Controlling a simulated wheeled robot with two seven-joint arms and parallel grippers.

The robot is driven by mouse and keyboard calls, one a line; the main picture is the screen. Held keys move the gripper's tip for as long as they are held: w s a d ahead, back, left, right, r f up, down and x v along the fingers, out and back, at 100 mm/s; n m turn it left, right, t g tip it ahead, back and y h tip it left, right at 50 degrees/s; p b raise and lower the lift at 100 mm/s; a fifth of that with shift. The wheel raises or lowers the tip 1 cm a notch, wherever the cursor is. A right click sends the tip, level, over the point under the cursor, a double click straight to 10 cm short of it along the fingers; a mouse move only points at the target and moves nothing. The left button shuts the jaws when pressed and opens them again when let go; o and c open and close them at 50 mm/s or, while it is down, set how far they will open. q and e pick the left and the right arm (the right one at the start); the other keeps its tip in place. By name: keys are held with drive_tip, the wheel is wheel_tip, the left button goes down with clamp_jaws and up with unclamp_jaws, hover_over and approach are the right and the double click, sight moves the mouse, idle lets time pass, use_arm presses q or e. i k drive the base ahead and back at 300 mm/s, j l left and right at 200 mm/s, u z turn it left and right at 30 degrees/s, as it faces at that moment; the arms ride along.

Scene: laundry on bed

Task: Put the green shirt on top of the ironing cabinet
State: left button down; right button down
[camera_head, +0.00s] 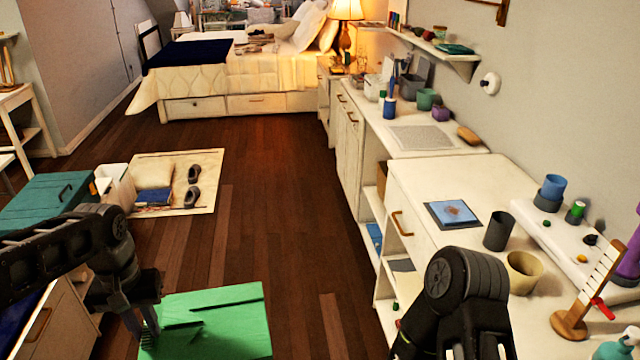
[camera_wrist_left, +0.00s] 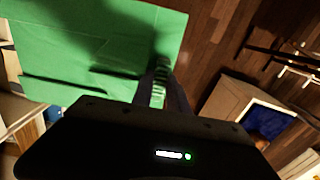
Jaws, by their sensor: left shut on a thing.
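The green shirt (camera_head: 215,322) is a flat, folded bright green piece at the bottom of the head view, held over the wooden floor. My left gripper (camera_head: 149,328) is shut on its left edge. In the left wrist view the shirt (camera_wrist_left: 90,50) spreads from the fingers (camera_wrist_left: 160,88) to the upper left. My right arm comes in at the bottom right, but its gripper is out of frame. No piece is clearly recognisable as the ironing cabinet; a white cabinet (camera_head: 420,180) with a long top runs along the right wall.
The white top bears a blue picture (camera_head: 453,213), a dark cup (camera_head: 498,230) and a beige cup (camera_head: 523,271). A teal-topped unit (camera_head: 40,193) stands at left. A mat (camera_head: 205,165) with shoes lies on the floor. A bed (camera_head: 230,80) is at the back. The middle floor is clear.

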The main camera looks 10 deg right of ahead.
sight(461, 175)
drive_tip(key=i, duration=3.15)
drive_tip(key=z, duration=3.8)
drive_tip(key=i, duration=0.55)
